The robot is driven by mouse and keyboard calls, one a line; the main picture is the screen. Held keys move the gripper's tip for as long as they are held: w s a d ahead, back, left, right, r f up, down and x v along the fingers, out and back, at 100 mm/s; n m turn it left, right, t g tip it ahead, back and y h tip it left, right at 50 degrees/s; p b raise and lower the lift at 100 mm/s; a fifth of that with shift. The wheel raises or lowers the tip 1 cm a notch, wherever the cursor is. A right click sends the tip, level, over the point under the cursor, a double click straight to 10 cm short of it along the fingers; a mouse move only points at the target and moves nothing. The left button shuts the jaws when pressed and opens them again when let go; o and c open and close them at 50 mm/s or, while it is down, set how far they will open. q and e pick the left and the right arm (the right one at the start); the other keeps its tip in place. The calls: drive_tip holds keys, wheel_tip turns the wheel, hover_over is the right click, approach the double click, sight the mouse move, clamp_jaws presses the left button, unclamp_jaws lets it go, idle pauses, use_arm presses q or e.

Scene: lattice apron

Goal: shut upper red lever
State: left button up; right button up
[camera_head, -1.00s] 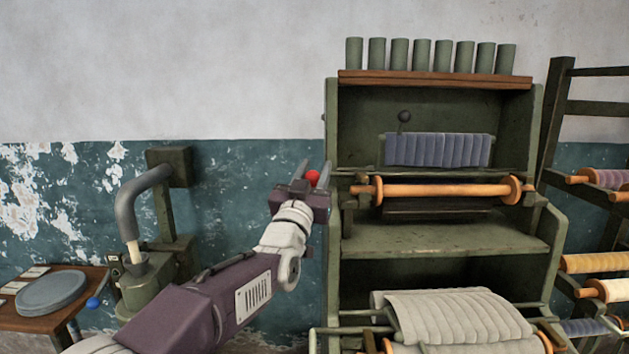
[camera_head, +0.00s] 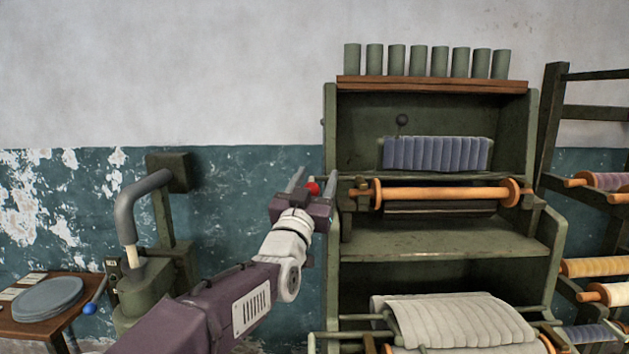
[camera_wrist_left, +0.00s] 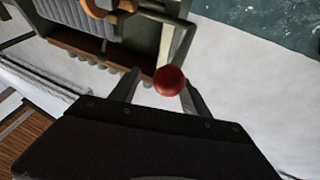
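The red ball knob (camera_head: 313,188) of the upper lever is at the left side of the green loom-like machine (camera_head: 331,130), level with the orange roller (camera_head: 440,194). My left gripper (camera_head: 314,182) is open, with one finger on each side of the knob. In the left wrist view the red knob (camera_wrist_left: 169,81) sits between the spread fingers of my left gripper (camera_wrist_left: 160,90), closer to the right finger. I cannot tell whether they touch. My right gripper is not in view.
Blue-grey cloth (camera_head: 436,154) hangs above the roller, and pale cloth (camera_head: 460,320) lies lower down. A grey-handled device (camera_head: 130,205) and a small table with round plates (camera_head: 47,298) stand left. A spool rack (camera_head: 552,130) stands right.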

use_arm(q)
drive_tip(key=shift+w, duration=0.1)
drive_tip(key=shift+a+f, duration=0.15)
drive_tip(key=shift+f, duration=0.05)
drive_tip(key=b+v, duration=0.2)
drive_tip(key=v, duration=0.7)
drive_tip(key=shift+r, duration=0.2)
